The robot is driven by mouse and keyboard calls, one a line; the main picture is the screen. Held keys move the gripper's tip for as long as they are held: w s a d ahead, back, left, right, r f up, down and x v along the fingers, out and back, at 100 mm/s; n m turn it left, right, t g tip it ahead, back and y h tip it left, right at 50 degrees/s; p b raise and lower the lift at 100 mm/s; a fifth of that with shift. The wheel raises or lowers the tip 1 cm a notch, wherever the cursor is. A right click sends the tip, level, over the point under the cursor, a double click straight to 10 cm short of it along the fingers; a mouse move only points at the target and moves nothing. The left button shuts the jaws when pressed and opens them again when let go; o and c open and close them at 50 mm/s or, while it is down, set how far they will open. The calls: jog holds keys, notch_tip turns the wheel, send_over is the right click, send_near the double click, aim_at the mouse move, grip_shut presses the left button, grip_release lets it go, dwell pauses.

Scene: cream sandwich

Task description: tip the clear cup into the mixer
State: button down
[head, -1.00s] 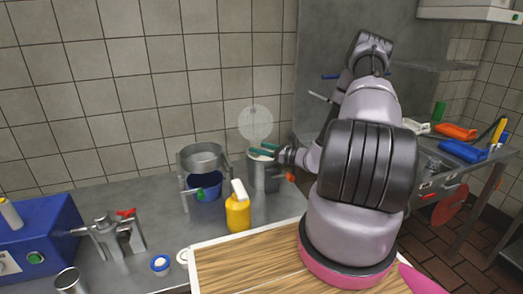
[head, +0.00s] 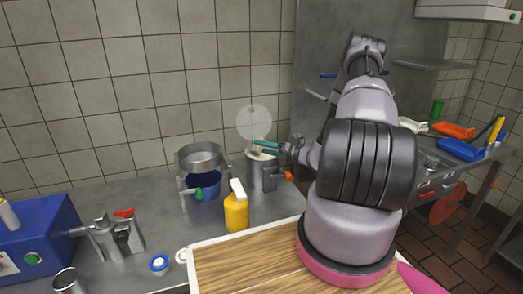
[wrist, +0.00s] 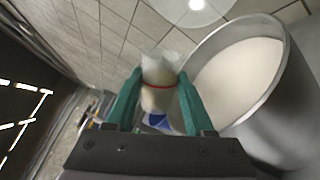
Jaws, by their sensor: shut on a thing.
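My gripper (wrist: 160,98) has green fingers and is shut on the clear cup (wrist: 158,98), which has a red band and pale contents. In the wrist view, the large metal vessel of the mixer (wrist: 285,105) stands close on the right, with a white mass inside. In the head view, my gripper (head: 264,147) is at the top of the grey metal mixer (head: 262,175). The cup is mostly hidden there, and I cannot tell its exact tilt or whether anything is pouring.
A pale round disc (head: 254,122) shows above the mixer. A yellow bottle (head: 236,212) stands in front of it. A metal pot on a stand (head: 203,158) with a blue bowl (head: 206,189) is to the left. A wooden board (head: 240,266) lies in front.

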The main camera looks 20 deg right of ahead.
jog(key=m, duration=0.3)
jog(key=r+m, duration=0.1)
jog(key=shift+w+d, duration=0.25)
jog(key=shift+w, duration=0.1)
jog(key=m, duration=0.4)
jog(key=d+r+m, duration=0.1)
jog(key=shift+w+r+m, duration=0.1)
jog(key=shift+w+m, duration=0.25)
jog(key=shift+m, duration=0.05)
dwell(4.4)
